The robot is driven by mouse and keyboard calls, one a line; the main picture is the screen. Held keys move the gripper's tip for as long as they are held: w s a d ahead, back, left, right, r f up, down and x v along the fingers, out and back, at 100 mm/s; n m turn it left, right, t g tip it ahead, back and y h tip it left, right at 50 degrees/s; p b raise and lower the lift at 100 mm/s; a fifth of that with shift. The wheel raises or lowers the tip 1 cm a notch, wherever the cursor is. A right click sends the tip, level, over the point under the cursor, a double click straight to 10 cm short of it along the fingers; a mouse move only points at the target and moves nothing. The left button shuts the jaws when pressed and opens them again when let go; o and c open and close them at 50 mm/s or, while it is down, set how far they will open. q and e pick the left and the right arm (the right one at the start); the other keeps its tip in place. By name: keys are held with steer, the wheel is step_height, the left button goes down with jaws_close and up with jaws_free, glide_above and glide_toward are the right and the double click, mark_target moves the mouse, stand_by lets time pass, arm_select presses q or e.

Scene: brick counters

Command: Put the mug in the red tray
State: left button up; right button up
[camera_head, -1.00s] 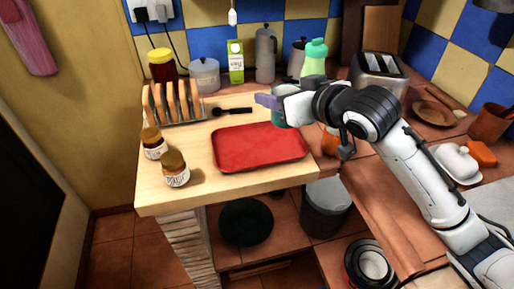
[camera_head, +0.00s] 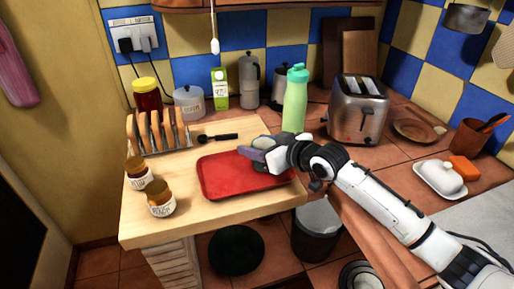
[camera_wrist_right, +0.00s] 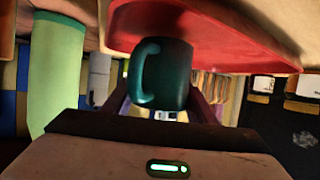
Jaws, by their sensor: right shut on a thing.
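The dark teal mug (camera_wrist_right: 164,75) is held between the fingers of my right gripper, seen close up in the right wrist view. In the head view my right gripper (camera_head: 254,157) is over the back right part of the red tray (camera_head: 222,182), and it mostly hides the mug. The tray lies flat on the wooden counter top, and its red surface (camera_wrist_right: 225,30) fills the top of the right wrist view. I cannot tell whether the mug touches the tray. My left gripper is not in view.
A green bottle (camera_head: 295,100) stands close behind my right gripper, with a toaster (camera_head: 358,112) to its right. The wood in front of the tray is clear.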

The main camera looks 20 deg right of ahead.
steer(key=shift+f, duration=0.35)
steer(key=shift+f, duration=0.1)
steer(key=o, duration=1.2)
steer(key=shift+c, duration=0.2)
steer(key=shift+s+d, duration=0.1)
steer(key=shift+s, duration=0.1)
steer(key=v, duration=1.1)
steer(key=shift+s+d+r, duration=0.15)
steer(key=shift+s+r, duration=0.1)
